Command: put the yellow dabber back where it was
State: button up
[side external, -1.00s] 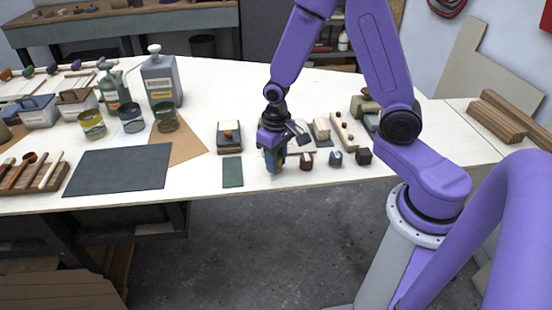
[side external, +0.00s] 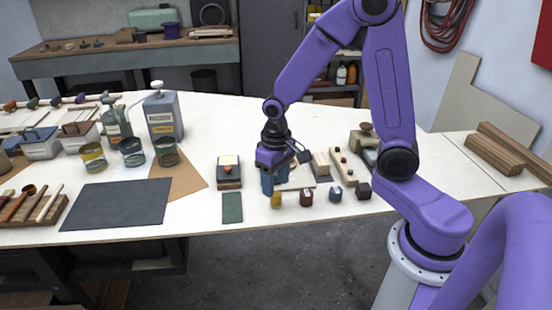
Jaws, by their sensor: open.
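The yellow dabber (side external: 276,200) stands near the table's front edge, at the left end of a row with a brown dabber (side external: 306,198), a blue-grey one (side external: 335,194) and a dark one (side external: 363,191). My gripper (side external: 269,191) is open, pointing down right at the yellow dabber, just above and behind it in this view. The gripper's blue finger hides the dabber's upper part. I cannot tell whether the fingers touch it.
A green pad (side external: 232,208) lies left of the yellow dabber, with a dark box (side external: 229,183) behind it. A pale block (side external: 320,163) and a wooden strip with balls (side external: 343,165) lie behind the row. A dark mat (side external: 115,204) lies further left.

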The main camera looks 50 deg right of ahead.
aim_at(275, 194)
notch_tip(275, 194, up, 6)
jog(key=s+a+r+n, duration=0.1)
jog(key=s+n, duration=0.5)
jog(key=s, duration=0.4)
jog(key=s+a+r+n, duration=0.1)
jog(key=s+a+n, duration=0.1)
jog(key=s+n, duration=0.4)
jog(key=s, duration=0.4)
jog(key=shift+s+r+n, duration=0.2)
jog(key=shift+s+n, duration=0.1)
jog(key=shift+a, duration=0.1)
dwell(0.5)
